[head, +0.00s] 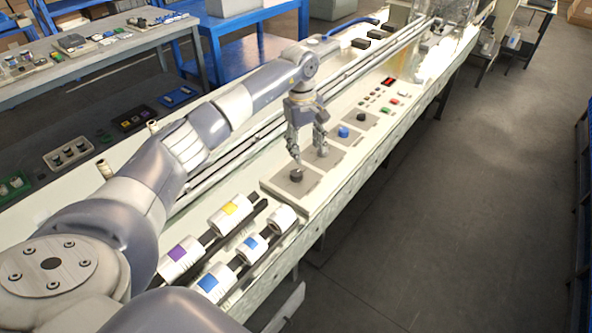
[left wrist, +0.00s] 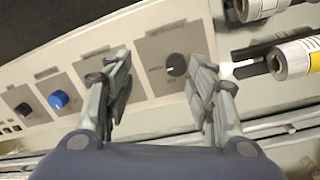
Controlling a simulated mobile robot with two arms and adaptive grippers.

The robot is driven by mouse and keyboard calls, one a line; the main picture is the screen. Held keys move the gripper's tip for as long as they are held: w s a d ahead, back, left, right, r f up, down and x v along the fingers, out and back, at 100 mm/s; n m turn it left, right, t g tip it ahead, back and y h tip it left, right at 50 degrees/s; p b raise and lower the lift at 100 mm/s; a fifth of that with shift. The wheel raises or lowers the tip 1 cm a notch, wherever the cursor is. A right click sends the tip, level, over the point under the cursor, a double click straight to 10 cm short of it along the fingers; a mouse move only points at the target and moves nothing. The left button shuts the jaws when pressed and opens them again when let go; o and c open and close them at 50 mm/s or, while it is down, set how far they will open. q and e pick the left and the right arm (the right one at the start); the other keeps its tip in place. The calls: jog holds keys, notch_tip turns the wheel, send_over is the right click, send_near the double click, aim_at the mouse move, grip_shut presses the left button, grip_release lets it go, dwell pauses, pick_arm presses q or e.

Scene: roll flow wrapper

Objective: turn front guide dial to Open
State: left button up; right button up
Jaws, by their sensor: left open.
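The nearest dial, a black knob (head: 296,175) on a grey square plate (head: 283,186), sits on the long pale machine bed. It also shows in the left wrist view as a dark round knob (left wrist: 176,65) with a light pointer line, on its grey plate (left wrist: 152,50). The plate's lettering is too small to read. My left gripper (head: 308,155) is open and empty above the plate, pointing down. In the left wrist view its two fingers (left wrist: 158,82) stand apart, with the knob visible between and beyond them. My right gripper is not in view.
Farther along the bed are a blue knob (head: 343,132) and another black knob (head: 361,117) on their own plates, then small buttons. White rolls with coloured labels (head: 231,212) lie on dark rails at the near end. Metal rails run behind the plates. The right-hand floor is clear.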

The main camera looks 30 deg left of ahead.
aim_at(296, 173)
pick_arm(q)
jog(key=shift+g+y, duration=0.3)
jog(key=shift+y, duration=0.1)
jog(key=a+f+p, duration=0.1)
jog(key=f, duration=0.5)
jog(key=s+a+f+p, duration=0.1)
jog(key=f, duration=0.2)
jog(key=shift+a+f+p, duration=0.3)
jog(key=shift+a+f, duration=0.05)
jog(key=c, duration=1.1)
